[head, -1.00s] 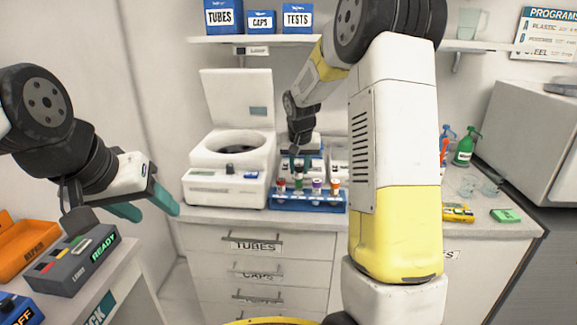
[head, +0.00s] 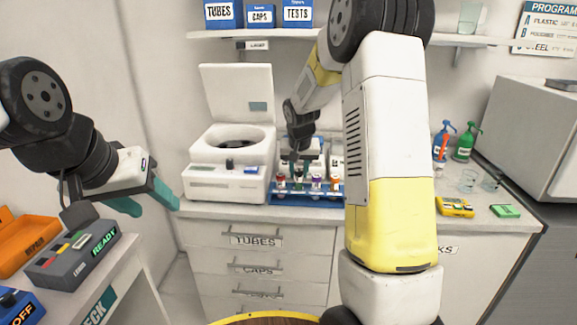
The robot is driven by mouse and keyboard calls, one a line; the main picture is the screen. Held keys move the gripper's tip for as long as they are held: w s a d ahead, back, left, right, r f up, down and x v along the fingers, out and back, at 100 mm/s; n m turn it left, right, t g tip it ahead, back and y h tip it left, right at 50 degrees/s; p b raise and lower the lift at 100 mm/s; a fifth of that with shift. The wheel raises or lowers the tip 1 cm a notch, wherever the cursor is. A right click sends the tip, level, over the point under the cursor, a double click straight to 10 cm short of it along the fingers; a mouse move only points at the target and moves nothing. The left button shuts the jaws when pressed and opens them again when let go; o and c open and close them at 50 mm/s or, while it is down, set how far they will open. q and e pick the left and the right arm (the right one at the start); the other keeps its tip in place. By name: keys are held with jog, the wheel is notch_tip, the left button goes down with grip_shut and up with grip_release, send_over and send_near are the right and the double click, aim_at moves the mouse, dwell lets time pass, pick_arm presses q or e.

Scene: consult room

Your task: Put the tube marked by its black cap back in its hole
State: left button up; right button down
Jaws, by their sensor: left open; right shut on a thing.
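The blue tube rack (head: 272,199) stands on the counter, right of the open white centrifuge (head: 228,178). A red-capped tube (head: 281,181), a purple-capped tube (head: 316,181) and an orange-capped tube (head: 335,184) stand upright along its front. My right gripper (head: 299,172) is over the rack, between the red and purple caps, fingers down. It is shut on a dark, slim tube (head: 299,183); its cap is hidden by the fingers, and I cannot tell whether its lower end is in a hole. My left gripper (head: 145,200) is open and empty at the left, far from the rack.
A grey box with a READY label (head: 75,262) and an orange tray (head: 25,245) are on the left table. My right arm hides the middle counter.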

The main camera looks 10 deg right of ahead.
jog(key=shift+f, duration=0.7)
jog(key=shift+f, duration=0.1)
jog(key=c, duration=1.1)
grip_release()
jog(key=shift+o, duration=0.2)
jog(key=shift+v, duration=3.95)
